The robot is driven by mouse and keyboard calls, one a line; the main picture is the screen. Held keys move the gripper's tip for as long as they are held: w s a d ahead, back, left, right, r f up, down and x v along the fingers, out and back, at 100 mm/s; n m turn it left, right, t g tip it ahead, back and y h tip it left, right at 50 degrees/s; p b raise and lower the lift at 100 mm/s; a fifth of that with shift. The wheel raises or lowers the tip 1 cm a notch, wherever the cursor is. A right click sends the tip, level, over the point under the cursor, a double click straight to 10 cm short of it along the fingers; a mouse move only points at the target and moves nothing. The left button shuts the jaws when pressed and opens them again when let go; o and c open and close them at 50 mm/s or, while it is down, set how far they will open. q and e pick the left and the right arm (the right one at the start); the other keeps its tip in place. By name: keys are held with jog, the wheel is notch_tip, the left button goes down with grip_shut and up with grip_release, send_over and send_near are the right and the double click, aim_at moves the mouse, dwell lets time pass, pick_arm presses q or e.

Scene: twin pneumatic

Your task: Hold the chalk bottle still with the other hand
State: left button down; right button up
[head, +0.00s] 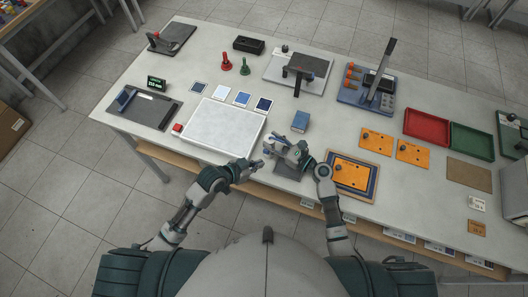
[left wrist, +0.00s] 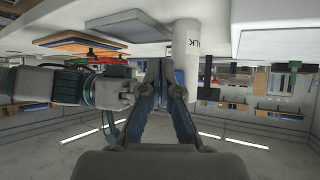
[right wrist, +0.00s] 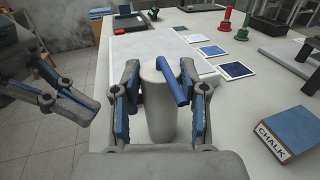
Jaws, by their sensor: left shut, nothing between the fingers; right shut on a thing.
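The chalk bottle (right wrist: 158,110) is a pale upright cylinder between the fingers of my right gripper (right wrist: 162,80), which is shut on it. Its lettered side (left wrist: 186,65) shows in the left wrist view, with only part of the word readable. A slanted blue cylinder (right wrist: 172,82) lies across the bottle's upper right side; I cannot tell if it is attached. My left gripper (left wrist: 165,68) is shut and empty close to the bottle, apart from it as far as I can see. In the head view the right gripper (head: 272,145) hides most of the bottle.
A blue box marked CHALK (right wrist: 288,132) stands right of the bottle. A white slab (head: 222,127) with a red block (head: 177,129) lies to the left, with colour cards (head: 242,98) behind. An orange plate on a blue tray (head: 336,186) lies to the right, near the table's front edge.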

pick_arm(q)
jog(key=shift+w+d, duration=0.25)
jog(key=shift+w, duration=0.45)
dwell(1.0)
jog(key=shift+w+d+r, duration=0.1)
jog(key=shift+w+d, duration=0.05)
jog(key=shift+w, duration=0.2)
jog(key=shift+w+d, duration=0.15)
jog(key=shift+w, duration=0.45)
dwell(0.7)
dwell(0.3)
jog(key=shift+s+a, duration=0.15)
jog(key=shift+s, duration=0.35)
jog(key=shift+s+a, duration=0.15)
jog(key=shift+s, duration=0.35)
jog(key=s, duration=0.1)
jog(key=s+a, duration=0.1)
jog(key=s, duration=0.2)
jog(key=shift+s+a, duration=0.3)
jog(key=shift+s, duration=0.1)
